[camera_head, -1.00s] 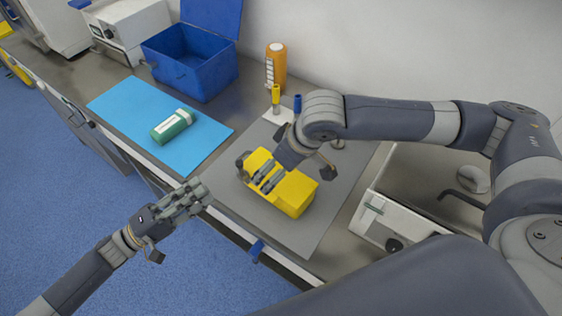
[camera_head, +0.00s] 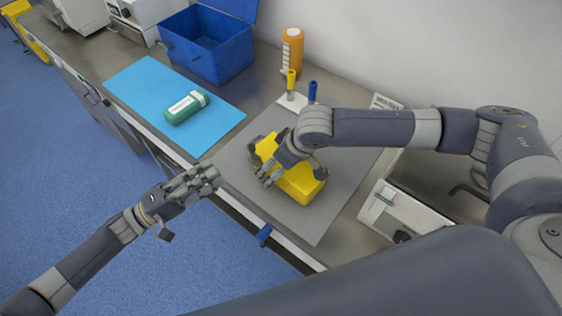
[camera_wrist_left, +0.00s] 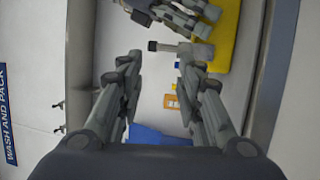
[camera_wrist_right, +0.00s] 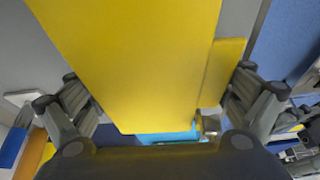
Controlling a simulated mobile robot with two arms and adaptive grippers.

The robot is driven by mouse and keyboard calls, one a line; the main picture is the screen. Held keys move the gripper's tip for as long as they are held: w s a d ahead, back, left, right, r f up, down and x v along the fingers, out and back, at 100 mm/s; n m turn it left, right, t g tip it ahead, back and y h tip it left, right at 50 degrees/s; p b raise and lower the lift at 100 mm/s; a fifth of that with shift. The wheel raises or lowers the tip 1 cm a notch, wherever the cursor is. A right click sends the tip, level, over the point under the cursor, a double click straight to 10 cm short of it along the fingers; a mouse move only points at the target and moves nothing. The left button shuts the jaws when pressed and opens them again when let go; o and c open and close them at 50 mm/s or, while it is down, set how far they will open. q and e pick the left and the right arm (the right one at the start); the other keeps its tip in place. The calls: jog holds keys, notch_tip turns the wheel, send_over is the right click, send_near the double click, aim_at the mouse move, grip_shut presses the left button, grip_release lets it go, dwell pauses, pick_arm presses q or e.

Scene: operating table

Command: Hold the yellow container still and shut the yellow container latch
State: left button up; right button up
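The yellow container (camera_head: 300,186) lies on the grey mat at the middle of the head view. My right gripper (camera_head: 287,178) is over it, with fingers spread on either side. In the right wrist view the container (camera_wrist_right: 140,60) fills the space between the open fingers; I cannot tell whether they touch it. A small metallic part (camera_wrist_right: 209,124), possibly the latch, shows by the right fingers; whether it is shut is unclear. My left gripper (camera_head: 208,176) is open and empty, left of the container near the table edge. The container (camera_wrist_left: 222,40) also shows in the left wrist view.
A green case (camera_head: 186,107) lies on a blue mat (camera_head: 135,85). Behind it stands an open blue box (camera_head: 215,60). An orange bottle (camera_head: 292,50) and yellow- and blue-handled tools (camera_head: 291,80) are behind the container. A white device (camera_head: 400,212) stands to the right.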

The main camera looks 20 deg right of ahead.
jog(key=c, duration=0.5)
jog(key=o, duration=0.7)
jog(key=c, duration=0.5)
pick_arm(q)
jog(key=shift+c, duration=0.8)
pick_arm(e)
jog(key=shift+c, duration=1)
pick_arm(q)
jog(key=shift+w, duration=0.1)
jog(key=c, duration=0.4)
jog(key=shift+w+r, duration=0.1)
jog(key=shift+w, duration=0.25)
grip_shut()
jog(key=w+a+r+m+g+y, duration=0.1)
jog(key=w+a+r+g, duration=0.1)
jog(key=w, duration=0.5)
jog(key=shift+w+a+r+m+g+y, duration=0.3)
jog(key=shift+w+a+g+y, duration=0.1)
jog(key=shift+a+g, duration=0.1)
